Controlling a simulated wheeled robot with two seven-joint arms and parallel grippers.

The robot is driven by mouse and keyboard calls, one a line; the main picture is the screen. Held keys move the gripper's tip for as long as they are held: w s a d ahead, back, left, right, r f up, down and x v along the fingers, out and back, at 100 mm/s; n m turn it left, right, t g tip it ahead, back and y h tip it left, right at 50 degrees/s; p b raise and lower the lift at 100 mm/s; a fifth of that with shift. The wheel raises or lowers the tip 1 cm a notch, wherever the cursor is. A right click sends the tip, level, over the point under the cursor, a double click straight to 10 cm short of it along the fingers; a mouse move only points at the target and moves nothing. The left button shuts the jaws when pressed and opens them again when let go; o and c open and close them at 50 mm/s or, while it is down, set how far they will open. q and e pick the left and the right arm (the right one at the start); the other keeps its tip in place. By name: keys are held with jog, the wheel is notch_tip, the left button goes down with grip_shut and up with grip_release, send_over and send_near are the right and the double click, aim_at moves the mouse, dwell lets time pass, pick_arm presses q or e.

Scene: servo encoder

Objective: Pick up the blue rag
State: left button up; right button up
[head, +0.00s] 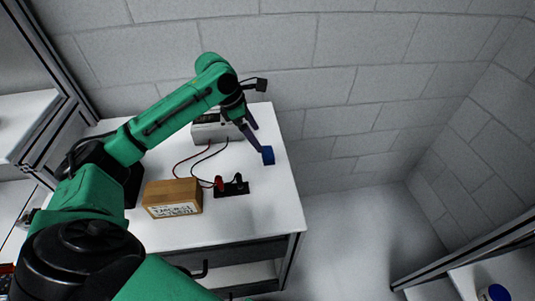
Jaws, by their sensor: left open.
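A small, dark blue item (267,156) sits near the right edge of the white table (262,205). It is the only blue thing on that table, but it is too small to tell whether it is cloth. My left gripper (260,138) reaches over the table from the left, its dark fingers spread and pointing down to the right. One fingertip ends right at the blue item; I cannot tell whether they touch. The other finger is above and apart from it. My right gripper is not in view.
A cardboard box (172,198) with a label stands at the table's front left. A black block with red and black plugs (232,188) has wires to a grey-white unit (210,129) behind. A block wall is at the back. A blue-and-white object (495,293) is at lower right.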

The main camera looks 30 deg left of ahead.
aim_at(268, 152)
pick_arm(q)
jog(key=p+x, duration=0.1)
jog(key=x, duration=0.7)
jog(key=shift+w+f+p, duration=0.1)
jog(key=shift+f+p, duration=0.05)
jog(key=shift+p, duration=0.15)
jog(key=c, duration=1.2)
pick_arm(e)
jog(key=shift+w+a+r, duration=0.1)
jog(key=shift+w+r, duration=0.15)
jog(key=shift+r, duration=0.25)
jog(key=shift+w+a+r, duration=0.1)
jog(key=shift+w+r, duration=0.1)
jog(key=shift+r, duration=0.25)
